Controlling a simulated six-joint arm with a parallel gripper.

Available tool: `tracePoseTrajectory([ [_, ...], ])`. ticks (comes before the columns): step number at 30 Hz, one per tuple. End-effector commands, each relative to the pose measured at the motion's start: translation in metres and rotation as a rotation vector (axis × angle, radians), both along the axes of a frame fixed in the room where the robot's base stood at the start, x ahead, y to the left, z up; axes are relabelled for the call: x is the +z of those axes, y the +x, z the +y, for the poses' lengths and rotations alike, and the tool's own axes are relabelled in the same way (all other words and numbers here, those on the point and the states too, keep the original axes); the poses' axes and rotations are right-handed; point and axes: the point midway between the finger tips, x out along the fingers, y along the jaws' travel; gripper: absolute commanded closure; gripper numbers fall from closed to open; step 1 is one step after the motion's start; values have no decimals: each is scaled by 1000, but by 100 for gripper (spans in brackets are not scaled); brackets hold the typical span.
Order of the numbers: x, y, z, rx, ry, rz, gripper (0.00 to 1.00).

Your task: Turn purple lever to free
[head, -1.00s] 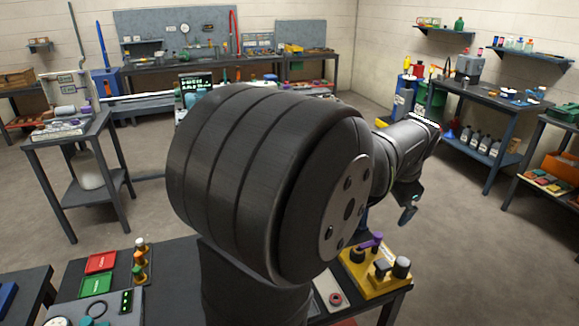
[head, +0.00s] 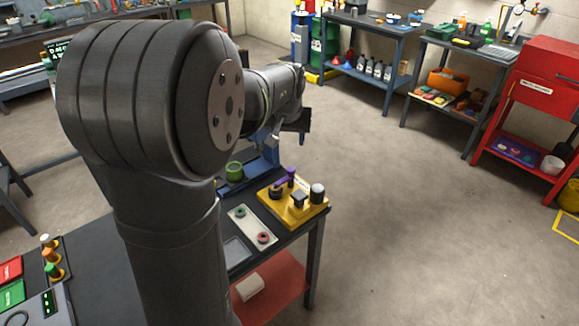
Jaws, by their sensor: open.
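The purple lever (head: 287,181) stands on a yellow base (head: 318,211) at the far right corner of the dark workbench in the head view. A black knob, a dark block and a dark grey-topped post share that base. The lever looks small here, and I cannot read any marking for its position. My gripper (head: 290,136) is above and beyond the yellow base in the picture, apart from the lever. It is open, with nothing seen in it, and my own arm partly hides it.
A panel (head: 251,226) with red and green round parts lies left of the yellow base. Open floor lies to the right.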

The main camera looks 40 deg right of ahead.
Motion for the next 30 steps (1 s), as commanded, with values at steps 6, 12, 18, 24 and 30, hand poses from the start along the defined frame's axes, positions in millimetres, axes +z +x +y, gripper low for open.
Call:
tracePoseTrajectory([
  [6, -20, 6, -5, 28, -9, 12, 50],
  [12, -58, 17, -16, 26, -7, 11, 50],
  [18, -97, 29, -28, 25, -7, 11, 50],
  [24, -133, 40, -38, 24, -7, 10, 50],
  [30, -154, 46, -45, 24, -9, 9, 50],
])
